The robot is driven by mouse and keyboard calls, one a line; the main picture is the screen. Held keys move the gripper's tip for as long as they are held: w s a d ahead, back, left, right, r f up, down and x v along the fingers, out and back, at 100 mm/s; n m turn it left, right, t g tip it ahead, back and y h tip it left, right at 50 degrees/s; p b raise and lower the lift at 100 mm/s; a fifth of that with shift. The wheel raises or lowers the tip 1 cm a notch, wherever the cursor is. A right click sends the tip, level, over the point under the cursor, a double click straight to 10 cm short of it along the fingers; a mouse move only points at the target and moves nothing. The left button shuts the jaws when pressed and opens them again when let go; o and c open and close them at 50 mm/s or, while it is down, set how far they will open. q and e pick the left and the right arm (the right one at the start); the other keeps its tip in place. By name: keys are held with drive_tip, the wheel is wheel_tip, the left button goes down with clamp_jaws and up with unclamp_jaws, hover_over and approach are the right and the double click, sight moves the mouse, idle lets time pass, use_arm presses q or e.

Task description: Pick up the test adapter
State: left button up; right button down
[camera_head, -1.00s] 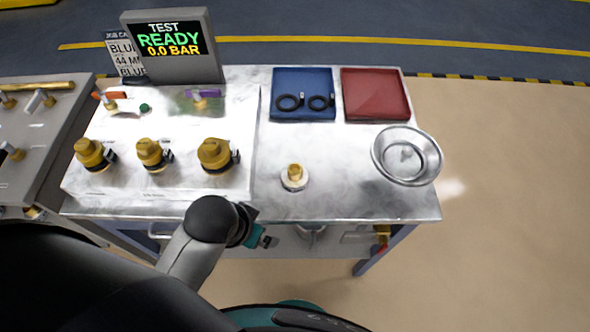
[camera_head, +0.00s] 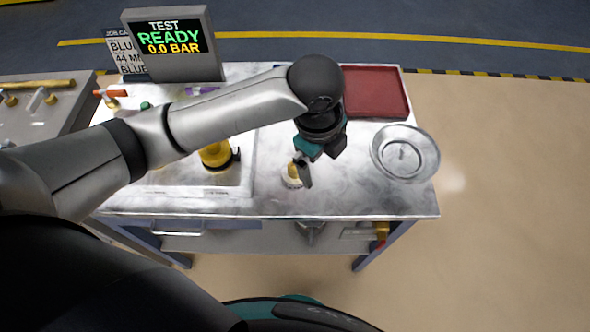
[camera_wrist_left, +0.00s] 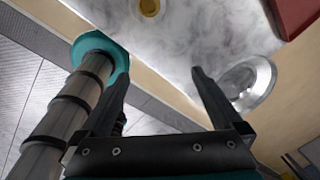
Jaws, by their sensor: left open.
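The test adapter, most likely the small brass fitting on a pale round base (camera_head: 291,178), stands on the metal bench top right of the row of brass caps. My left gripper (camera_head: 303,172) is just above and beside it in the head view, and one finger partly overlaps it. In the left wrist view, the brass piece (camera_wrist_left: 150,7) is cut off by the top edge, beyond the fingertips. The two fingers of my left gripper (camera_wrist_left: 160,72) are wide apart with nothing between them. My right gripper is not in view.
A red tray (camera_head: 375,92) and a round metal dish (camera_head: 404,153) are on the bench's right side. A screen (camera_head: 172,45) reads READY, 0.0 BAR. A brass cap (camera_head: 214,155) shows below my left arm, which hides the blue tray and other caps.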

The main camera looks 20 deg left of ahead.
sight(295, 173)
use_arm(q)
drive_tip(key=w+a+r+m+y, duration=0.2)
drive_tip(key=a+m, duration=0.1)
drive_tip(key=a, duration=0.2)
drive_tip(key=shift+g, duration=0.3)
drive_tip(key=f, duration=0.3)
drive_tip(key=f+b, duration=0.1)
drive_tip(key=f, duration=0.2)
drive_tip(key=w+a+f, duration=0.1)
drive_tip(key=f, duration=0.2)
drive_tip(key=shift+w+a+f+b, duration=0.1)
drive_tip(key=shift+w+f+b, duration=0.15)
drive_tip(key=shift+f, duration=0.7)
drive_tip(key=shift+w+a+f+b, duration=0.1)
drive_tip(key=shift+f+b, duration=0.1)
drive_tip(key=shift+f, duration=0.8)
drive_tip(key=shift+w+a+f+b, duration=0.1)
drive_tip(key=shift+w+f+b, duration=0.15)
drive_tip(key=shift+f, duration=0.7)
drive_tip(key=c, duration=1.3)
drive_tip(key=shift+r, duration=0.1)
